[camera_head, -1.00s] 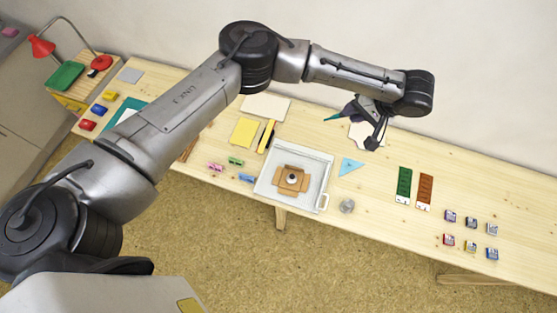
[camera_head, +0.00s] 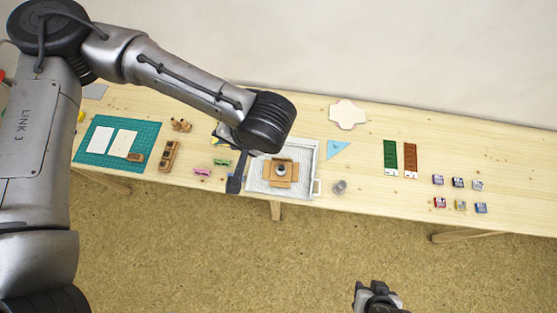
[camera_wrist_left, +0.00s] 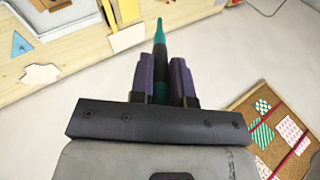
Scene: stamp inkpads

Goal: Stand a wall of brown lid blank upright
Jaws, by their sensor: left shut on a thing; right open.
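The brown lid blank (camera_head: 294,170) lies in the white tray (camera_head: 305,194), with flaps around a small round silvery object (camera_head: 281,170) at its middle. I cannot tell which flaps stand up. My left gripper (camera_head: 235,182) is at the tray's left edge. In the left wrist view the left gripper (camera_wrist_left: 163,75) is shut on a slim teal and black tool (camera_wrist_left: 159,55), its teal tip pointing away. My right gripper (camera_head: 377,293) is open and empty, low in the head view and away from the table.
A cream blank (camera_head: 347,114) and a blue triangle (camera_head: 338,149) lie right of the tray, with a clear round object (camera_head: 339,187) nearby. Green (camera_head: 390,157) and brown strips (camera_head: 410,159) and several small inkpads (camera_head: 458,182) are farther right. A teal mat (camera_head: 93,157) is left.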

